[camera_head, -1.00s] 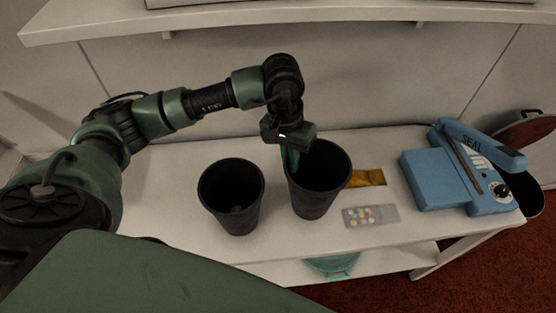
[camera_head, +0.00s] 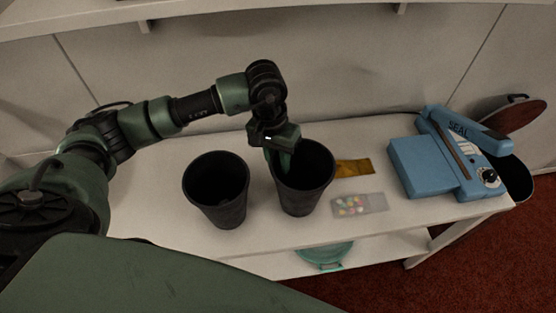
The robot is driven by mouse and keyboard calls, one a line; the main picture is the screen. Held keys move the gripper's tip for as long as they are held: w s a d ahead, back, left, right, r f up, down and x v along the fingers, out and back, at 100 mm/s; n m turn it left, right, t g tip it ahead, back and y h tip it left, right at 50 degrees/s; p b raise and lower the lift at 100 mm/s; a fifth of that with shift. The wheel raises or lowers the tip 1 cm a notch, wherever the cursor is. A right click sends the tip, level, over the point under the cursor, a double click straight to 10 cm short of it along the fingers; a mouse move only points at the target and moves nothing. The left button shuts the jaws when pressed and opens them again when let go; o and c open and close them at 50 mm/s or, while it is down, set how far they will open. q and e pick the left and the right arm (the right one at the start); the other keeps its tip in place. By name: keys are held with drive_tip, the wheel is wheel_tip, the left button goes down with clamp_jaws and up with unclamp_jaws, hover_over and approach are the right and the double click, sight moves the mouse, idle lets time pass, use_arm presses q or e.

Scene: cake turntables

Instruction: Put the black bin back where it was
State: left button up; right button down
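Two black bins stand side by side at the white table. My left gripper (camera_head: 280,152) is at the left part of the rim of the right-hand black bin (camera_head: 305,192), shut on its wall, with a green finger showing along the rim. This bin is upright, with its base at or very near the tabletop; the exact contact is hard to tell. The other black bin (camera_head: 222,207) stands upright to its left, open at the top, with a small gap between the two. My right gripper is not in view.
A gold packet (camera_head: 354,168) and a clear bag of coloured pieces (camera_head: 358,204) lie right of the bins. A blue sealer (camera_head: 450,160) stands at the table's right end. A teal item (camera_head: 324,256) is on the lower shelf. The white table (camera_head: 150,190) is clear at left.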

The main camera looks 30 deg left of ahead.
use_arm(q)
drive_tip(key=shift+r, duration=0.2)
drive_tip(key=shift+a+r, duration=0.15)
drive_tip(key=shift+r, duration=0.15)
drive_tip(key=r, duration=0.1)
drive_tip(key=r+b, duration=0.1)
drive_tip(key=r, duration=0.1)
drive_tip(key=r+b, duration=0.1)
drive_tip(key=r, duration=0.1)
drive_tip(key=shift+a+r, duration=0.2)
drive_tip(key=shift+a, duration=0.05)
drive_tip(key=shift+r, duration=0.6)
